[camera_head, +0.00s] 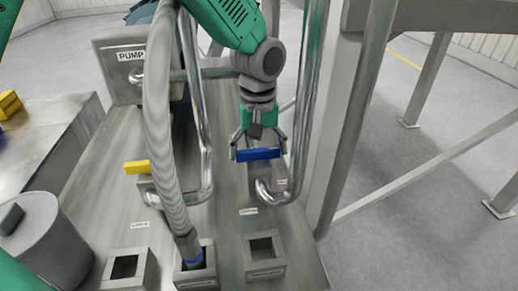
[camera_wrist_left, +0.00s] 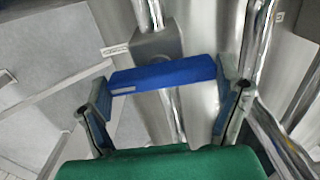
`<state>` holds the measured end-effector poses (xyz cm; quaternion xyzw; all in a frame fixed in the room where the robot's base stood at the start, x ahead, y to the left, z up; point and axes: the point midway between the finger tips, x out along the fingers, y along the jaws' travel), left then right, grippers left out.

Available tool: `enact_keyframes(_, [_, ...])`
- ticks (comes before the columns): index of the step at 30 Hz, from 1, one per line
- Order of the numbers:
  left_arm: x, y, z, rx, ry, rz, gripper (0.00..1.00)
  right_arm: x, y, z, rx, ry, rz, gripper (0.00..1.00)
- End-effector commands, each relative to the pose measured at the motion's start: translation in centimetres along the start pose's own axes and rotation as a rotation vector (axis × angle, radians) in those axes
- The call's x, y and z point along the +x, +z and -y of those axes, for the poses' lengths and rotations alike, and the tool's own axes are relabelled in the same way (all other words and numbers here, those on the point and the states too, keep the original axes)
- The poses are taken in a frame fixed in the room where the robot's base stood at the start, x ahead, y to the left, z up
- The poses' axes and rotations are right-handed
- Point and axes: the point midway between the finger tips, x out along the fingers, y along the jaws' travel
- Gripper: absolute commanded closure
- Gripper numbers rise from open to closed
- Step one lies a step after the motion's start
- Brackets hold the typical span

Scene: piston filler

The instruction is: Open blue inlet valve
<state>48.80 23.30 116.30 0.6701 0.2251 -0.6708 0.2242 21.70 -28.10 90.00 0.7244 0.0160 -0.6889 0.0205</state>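The blue inlet valve handle (camera_head: 258,155) is a flat blue bar on a pipe fitting, lying crosswise in the head view. My left gripper (camera_head: 259,148) is at the handle with its fingers spread wide. In the left wrist view the blue handle (camera_wrist_left: 165,75) spans the gap between the two fingers of the left gripper (camera_wrist_left: 165,88), one finger near each end. Whether the fingertips touch the ends cannot be told. The valve body behind the bar is partly hidden. My right gripper is not in view.
A yellow valve handle (camera_head: 137,167) sits to the left. A thick grey hose (camera_head: 158,110) and bent steel pipes (camera_head: 310,95) run close to the arm. Square sockets (camera_head: 264,254) stand at the front of the metal table. A grey frame post (camera_head: 357,110) rises on the right.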

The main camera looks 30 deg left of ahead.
Motion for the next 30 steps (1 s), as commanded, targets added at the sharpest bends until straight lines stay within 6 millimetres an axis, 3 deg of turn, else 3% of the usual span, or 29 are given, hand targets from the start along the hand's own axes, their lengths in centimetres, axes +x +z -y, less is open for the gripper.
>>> enact_keyframes(14, [0.02,-0.03,-0.11,0.132,0.003,-0.001,0.44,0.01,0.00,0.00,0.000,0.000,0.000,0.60])
enact_keyframes(30, [0.01,-0.05,-0.13,0.622,0.004,-0.001,0.44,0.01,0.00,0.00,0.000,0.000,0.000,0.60])
